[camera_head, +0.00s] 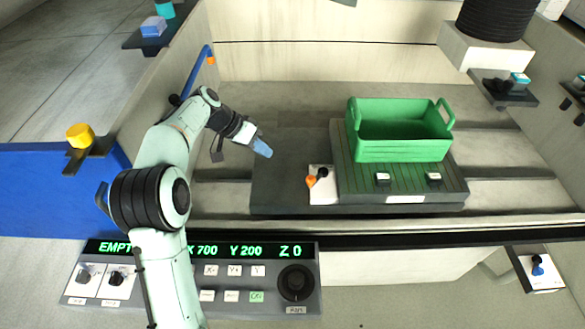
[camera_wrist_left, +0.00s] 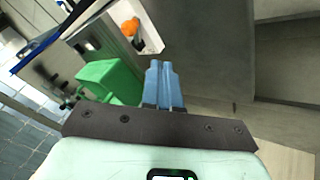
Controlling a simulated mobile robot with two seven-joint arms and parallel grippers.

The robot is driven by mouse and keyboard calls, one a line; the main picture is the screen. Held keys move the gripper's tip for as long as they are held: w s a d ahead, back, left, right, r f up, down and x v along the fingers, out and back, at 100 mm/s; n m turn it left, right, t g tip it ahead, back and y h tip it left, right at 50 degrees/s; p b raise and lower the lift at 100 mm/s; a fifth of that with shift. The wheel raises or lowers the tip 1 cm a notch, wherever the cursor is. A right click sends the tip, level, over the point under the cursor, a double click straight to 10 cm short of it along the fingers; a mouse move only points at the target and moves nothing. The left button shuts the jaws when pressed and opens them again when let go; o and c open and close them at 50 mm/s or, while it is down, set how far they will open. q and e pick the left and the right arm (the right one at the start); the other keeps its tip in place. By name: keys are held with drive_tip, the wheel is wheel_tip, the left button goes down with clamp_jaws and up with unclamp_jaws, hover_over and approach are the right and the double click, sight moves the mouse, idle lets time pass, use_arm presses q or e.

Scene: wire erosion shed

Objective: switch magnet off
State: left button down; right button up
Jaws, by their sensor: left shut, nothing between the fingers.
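The magnet is a dark green, grooved block (camera_head: 400,181) on the grey bed of the machine. A white plate (camera_head: 323,194) at its left end carries a small switch (camera_head: 312,181) with an orange part and a black knob. In the left wrist view the orange part (camera_wrist_left: 130,27) shows at the upper left, ahead of my fingers. My left gripper (camera_head: 268,152) has blue fingers, shut and empty, above the bed to the upper left of the switch and apart from it. The closed fingers also show in the wrist view (camera_wrist_left: 162,70). My right gripper is not in view.
A green crate (camera_head: 402,150) stands on the magnet block. Two small white-topped parts (camera_head: 383,180) sit along its front. A control panel (camera_head: 240,272) reads EMPTY, X 700, Y 200, Z 0. The tank's front edge (camera_head: 400,231) lies between panel and bed.

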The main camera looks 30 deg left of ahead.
use_arm(q)
drive_tip(key=shift+d, duration=0.15)
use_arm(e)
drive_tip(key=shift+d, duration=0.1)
use_arm(q)
drive_tip(key=shift+f, duration=0.1)
approach(317, 175)
drive_tip(key=a+f, duration=0.1)
drive_tip(key=f, duration=0.1)
drive_tip(key=s+a+f, duration=0.1)
drive_tip(key=a+f, duration=0.1)
drive_tip(key=shift+s, duration=0.2)
drive_tip(key=shift+d+r, duration=0.2)
drive_tip(key=shift+d, duration=1)
drive_tip(key=shift+d+f+p, duration=0.1)
drive_tip(key=shift+d+p, duration=0.2)
drive_tip(key=shift+d, duration=0.3)
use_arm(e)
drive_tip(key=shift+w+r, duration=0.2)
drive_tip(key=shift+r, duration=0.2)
use_arm(q)
drive_tip(key=shift+d, duration=0.2)
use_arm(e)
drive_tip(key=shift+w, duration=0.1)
